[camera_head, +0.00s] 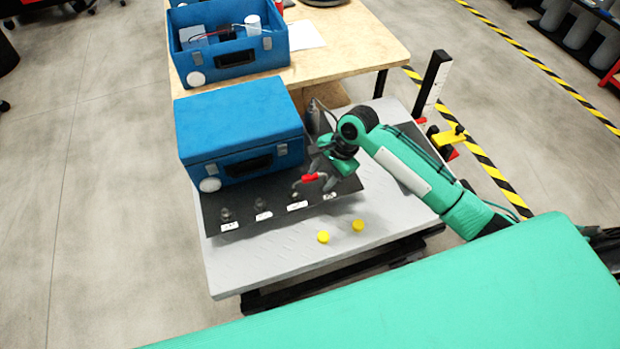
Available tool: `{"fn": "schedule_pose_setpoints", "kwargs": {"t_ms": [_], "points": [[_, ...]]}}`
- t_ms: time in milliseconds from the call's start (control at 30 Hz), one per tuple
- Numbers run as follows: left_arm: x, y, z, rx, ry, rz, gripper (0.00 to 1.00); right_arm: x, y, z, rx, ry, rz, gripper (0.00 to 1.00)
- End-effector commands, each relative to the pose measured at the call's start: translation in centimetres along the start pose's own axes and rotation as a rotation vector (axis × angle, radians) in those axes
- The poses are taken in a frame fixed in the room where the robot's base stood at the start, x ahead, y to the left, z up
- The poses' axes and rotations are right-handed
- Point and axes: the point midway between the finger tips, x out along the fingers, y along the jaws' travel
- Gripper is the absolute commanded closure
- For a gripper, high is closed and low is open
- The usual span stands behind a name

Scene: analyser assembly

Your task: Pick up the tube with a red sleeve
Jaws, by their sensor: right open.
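The tube with a red sleeve (309,178) shows as a short bright red piece near the right end of a dark grey board. A thin grey bent part reaches left and down from the sleeve. My right gripper (322,180) comes in from the right on a green arm and is right at the red sleeve. Its fingers are open, small and partly merged with the tube, so I cannot tell whether they touch it. My left gripper is not in view.
The dark board (245,205) carries several small fittings with white labels on the grey table (270,260). A closed blue case (235,125) stands just behind. Two yellow caps (323,237) lie in front. An open blue case (225,50) sits on a wooden table beyond.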

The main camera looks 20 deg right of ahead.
Motion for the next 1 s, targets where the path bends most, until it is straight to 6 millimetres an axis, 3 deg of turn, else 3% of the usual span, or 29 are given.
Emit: {"fn": "schedule_pose_setpoints", "kwargs": {"t_ms": [33,200,367,467,800,1000], "points": [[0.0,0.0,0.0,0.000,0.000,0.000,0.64,-1.4,-1.0,-0.6,0.065,0.001,0.008,0.57],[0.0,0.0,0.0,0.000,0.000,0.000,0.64,-4.9,-2.9,-1.6,0.290,-0.016,0.047,0.57],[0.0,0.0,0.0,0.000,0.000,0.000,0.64,-6.2,-3.5,-1.9,0.390,-0.022,0.067,0.57],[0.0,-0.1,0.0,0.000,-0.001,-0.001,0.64,-5.4,-3.5,-1.9,0.404,-0.025,0.071,0.57],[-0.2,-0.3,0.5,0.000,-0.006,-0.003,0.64,0.8,-3.1,-1.6,0.403,-0.024,0.071,0.57],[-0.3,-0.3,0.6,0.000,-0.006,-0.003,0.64,2.3,-3.0,-1.6,0.401,-0.023,0.069,0.57]]}}
